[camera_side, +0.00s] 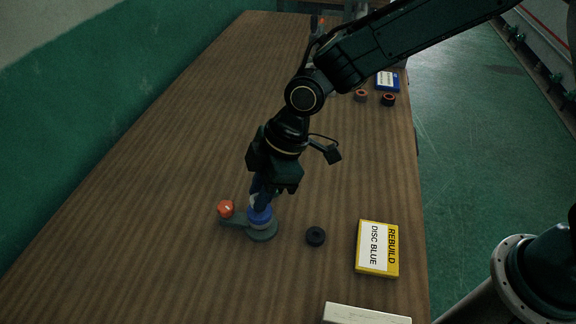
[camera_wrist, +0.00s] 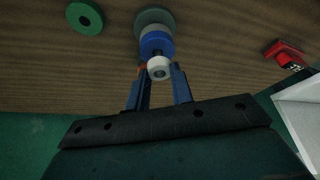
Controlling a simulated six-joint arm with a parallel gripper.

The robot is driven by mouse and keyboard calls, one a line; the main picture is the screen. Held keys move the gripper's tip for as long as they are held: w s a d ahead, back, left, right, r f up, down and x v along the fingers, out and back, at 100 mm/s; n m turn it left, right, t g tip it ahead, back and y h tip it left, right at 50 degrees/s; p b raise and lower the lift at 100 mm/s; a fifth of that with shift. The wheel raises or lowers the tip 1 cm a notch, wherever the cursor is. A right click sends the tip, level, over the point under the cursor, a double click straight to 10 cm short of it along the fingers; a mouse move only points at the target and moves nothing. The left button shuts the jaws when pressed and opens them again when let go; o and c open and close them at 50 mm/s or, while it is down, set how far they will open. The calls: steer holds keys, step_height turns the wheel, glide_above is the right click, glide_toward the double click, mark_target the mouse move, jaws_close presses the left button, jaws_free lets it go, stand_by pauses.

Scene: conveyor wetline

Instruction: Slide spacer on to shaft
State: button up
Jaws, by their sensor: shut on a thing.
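A white ring (camera_wrist: 159,67), which looks like the spacer, is held between the two fingertips of my gripper (camera_wrist: 161,72) in the wrist view. My gripper (camera_side: 260,199) points down over a blue disc (camera_side: 260,215) in the side view. The blue disc also shows just beyond the ring in the wrist view (camera_wrist: 157,43). It sits on a round grey base (camera_side: 263,233).
A pale block (camera_side: 365,314) is at the front edge. The wooden table's (camera_side: 170,160) left side is clear.

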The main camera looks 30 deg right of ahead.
steer(key=shift+f, duration=0.95)
steer(key=o, duration=1)
steer(key=shift+o, duration=0.2)
steer(key=shift+r, duration=0.2)
steer(key=v, duration=1.3)
steer(key=shift+r, duration=0.25)
steer(key=shift+d, duration=0.15)
